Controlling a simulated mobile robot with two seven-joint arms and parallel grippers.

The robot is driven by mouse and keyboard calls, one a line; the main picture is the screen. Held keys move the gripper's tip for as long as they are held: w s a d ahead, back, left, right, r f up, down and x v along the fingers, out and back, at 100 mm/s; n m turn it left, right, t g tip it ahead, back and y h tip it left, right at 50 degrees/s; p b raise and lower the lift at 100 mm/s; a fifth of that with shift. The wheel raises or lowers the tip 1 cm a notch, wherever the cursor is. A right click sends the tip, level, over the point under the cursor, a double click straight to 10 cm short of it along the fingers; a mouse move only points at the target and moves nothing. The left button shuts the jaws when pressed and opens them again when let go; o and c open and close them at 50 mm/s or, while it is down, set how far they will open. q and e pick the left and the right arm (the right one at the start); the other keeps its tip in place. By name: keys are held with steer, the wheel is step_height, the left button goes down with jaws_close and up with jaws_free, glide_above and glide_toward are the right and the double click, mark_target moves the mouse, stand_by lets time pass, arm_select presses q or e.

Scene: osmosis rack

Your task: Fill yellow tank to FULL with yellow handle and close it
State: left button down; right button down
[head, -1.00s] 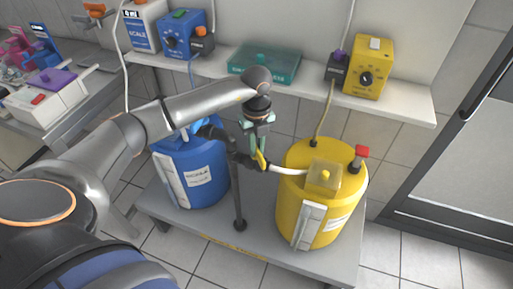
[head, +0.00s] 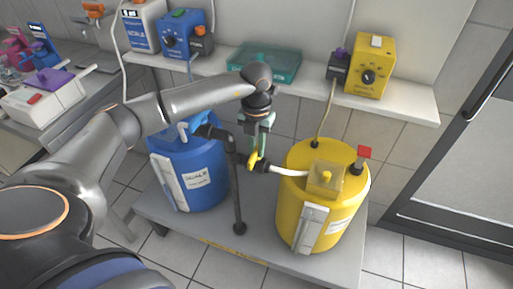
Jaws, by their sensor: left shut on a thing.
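The yellow tank (head: 295,205) stands at the right of the low table, with a gauge strip (head: 310,228) on its front and a yellow box (head: 326,177) on its lid. A white hose (head: 288,171) runs from the tank to the black standpipe (head: 238,190). The yellow handle (head: 254,159) sits on the pipe beside the hose. My left gripper (head: 257,150) points down from above and is shut on the yellow handle. The level on the gauge is too small to read. My right gripper is not in view.
A blue tank (head: 205,165) with a blue handle (head: 197,122) stands left of the pipe. The wall shelf (head: 405,104) behind carries a yellow dosing box (head: 369,68), a blue box (head: 182,36) and a teal tray (head: 265,63). A bench with tools is at far left.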

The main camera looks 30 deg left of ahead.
mark_target(256, 148)
arm_select(q)
steer(key=shift+m, duration=0.3)
stand_by(0.4)
steer(key=c, duration=0.9)
jaws_free()
steer(key=shift+o, duration=0.2)
step_height(256, 148, up, 13)
steer(key=shift+f, duration=0.2)
